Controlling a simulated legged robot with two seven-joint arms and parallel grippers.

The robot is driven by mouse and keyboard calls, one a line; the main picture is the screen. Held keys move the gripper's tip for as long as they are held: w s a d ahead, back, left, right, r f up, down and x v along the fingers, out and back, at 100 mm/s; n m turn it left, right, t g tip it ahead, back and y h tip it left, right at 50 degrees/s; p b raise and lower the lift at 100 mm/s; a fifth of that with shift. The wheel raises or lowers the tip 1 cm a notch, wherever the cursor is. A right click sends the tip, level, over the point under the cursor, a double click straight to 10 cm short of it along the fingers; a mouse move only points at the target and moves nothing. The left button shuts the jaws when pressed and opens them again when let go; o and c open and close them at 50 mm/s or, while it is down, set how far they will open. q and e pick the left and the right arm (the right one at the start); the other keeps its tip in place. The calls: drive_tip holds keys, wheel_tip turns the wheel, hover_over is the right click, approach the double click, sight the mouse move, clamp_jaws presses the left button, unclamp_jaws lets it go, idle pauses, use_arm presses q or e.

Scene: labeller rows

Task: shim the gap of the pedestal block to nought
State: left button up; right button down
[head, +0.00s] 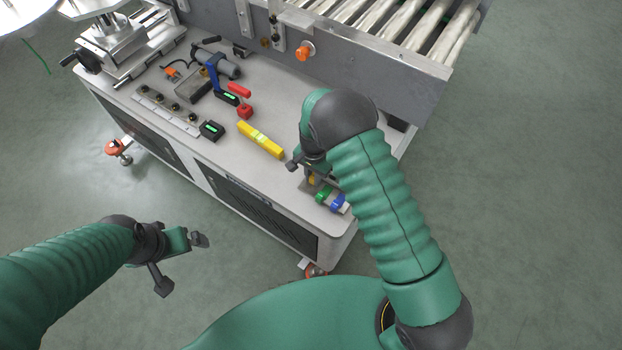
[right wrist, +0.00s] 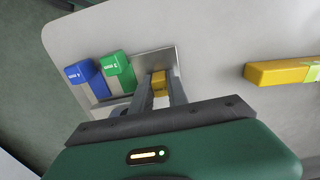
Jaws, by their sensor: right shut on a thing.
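My right gripper (head: 311,176) is over the near right corner of the bench. In the right wrist view its fingers (right wrist: 160,92) are shut on a yellow-ended shim (right wrist: 159,83), over a metal plate or tray (right wrist: 150,62). A green-ended shim (right wrist: 117,68) and a blue-ended shim (right wrist: 84,74) lie beside it; they also show in the head view as green (head: 323,194) and blue (head: 338,202) ends. My left gripper (head: 181,259) is open and empty, in front of the bench. I cannot tell for sure which part is the pedestal block; a metal slide assembly (head: 112,45) stands at the bench's far left.
A yellow level (head: 260,140) lies on the bench top (head: 285,100), left of my right gripper. Black gauges with green displays (head: 211,130), a red-handled tool (head: 243,108) and a strip with several knobs (head: 165,110) lie further left. A roller conveyor (head: 400,30) runs behind.

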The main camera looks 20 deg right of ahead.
sight(313, 176)
drive_tip(key=c, duration=1.3)
unclamp_jaws()
drive_tip(key=shift+w, duration=0.15)
wheel_tip(313, 176, up, 17)
drive_tip(key=p, duration=0.2)
drive_tip(key=shift+f+p, duration=0.15)
drive_tip(key=shift+p, duration=0.15)
